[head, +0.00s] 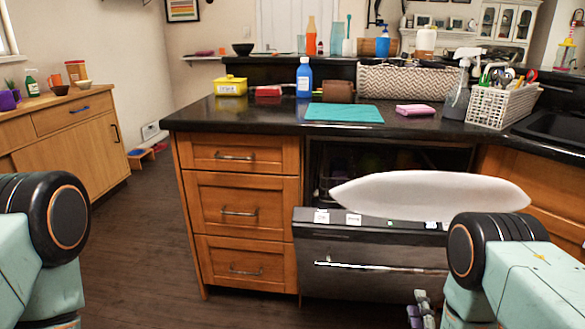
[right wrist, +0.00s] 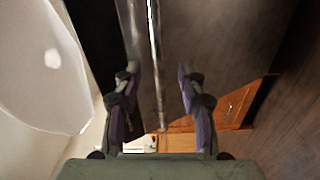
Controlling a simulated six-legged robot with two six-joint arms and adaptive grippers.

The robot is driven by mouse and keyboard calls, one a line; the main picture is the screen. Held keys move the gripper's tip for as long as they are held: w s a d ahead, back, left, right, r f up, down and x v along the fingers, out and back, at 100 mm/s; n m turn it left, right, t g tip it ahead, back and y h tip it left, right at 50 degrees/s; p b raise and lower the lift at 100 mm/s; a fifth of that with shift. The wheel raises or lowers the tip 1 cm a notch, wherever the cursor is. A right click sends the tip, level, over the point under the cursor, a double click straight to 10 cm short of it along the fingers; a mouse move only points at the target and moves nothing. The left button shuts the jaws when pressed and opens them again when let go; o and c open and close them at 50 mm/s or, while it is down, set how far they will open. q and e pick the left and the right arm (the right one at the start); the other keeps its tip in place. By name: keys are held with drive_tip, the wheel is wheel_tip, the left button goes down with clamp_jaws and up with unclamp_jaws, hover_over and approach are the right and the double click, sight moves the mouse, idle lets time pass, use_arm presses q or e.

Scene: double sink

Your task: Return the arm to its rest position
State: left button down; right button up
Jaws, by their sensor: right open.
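My right gripper (head: 421,309) is low at the bottom edge of the head view, partly cut off, in front of the dishwasher door (head: 350,240). In the right wrist view the right gripper (right wrist: 160,88) is open, its two fingers apart and nothing held. The long metal door handle (head: 380,267) shows beyond the fingers in the right wrist view (right wrist: 155,50); I cannot tell how far off it is. My right arm is bent at the lower right. Of my left arm only a bent part shows at the left; its gripper is out of view.
The dishwasher door is tilted partly open below the black counter (head: 255,116). A white oval shape (head: 430,192) spans in front of it; I cannot tell what it is. A drawer cabinet (head: 240,190) stands left of it.

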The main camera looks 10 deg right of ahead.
drive_tip(key=s+a+f+m+g+y+p, duration=0.1)
drive_tip(key=s+a+f+m+g+y, duration=0.15)
drive_tip(key=s+f+m+g, duration=0.55)
drive_tip(key=s+a+f+m+g+y, duration=0.1)
drive_tip(key=s+a+f+m+g, duration=0.3)
drive_tip(key=s, duration=0.6)
drive_tip(key=s+a+r+m+g+p, duration=0.1)
drive_tip(key=s+a+r+g, duration=0.1)
drive_tip(key=s, duration=0.5)
drive_tip(key=s+a+r+m+g+p, duration=0.1)
drive_tip(key=s+r+g+p, duration=0.1)
drive_tip(key=s, duration=0.5)
wheel_tip(320, 180, up, 3)
drive_tip(key=shift+s+a+f+m+g, duration=0.1)
drive_tip(key=shift+s+a+m+g, duration=0.2)
drive_tip(key=shift+g, duration=0.6)
drive_tip(key=shift+w+y, duration=0.1)
drive_tip(key=shift+y, duration=0.15)
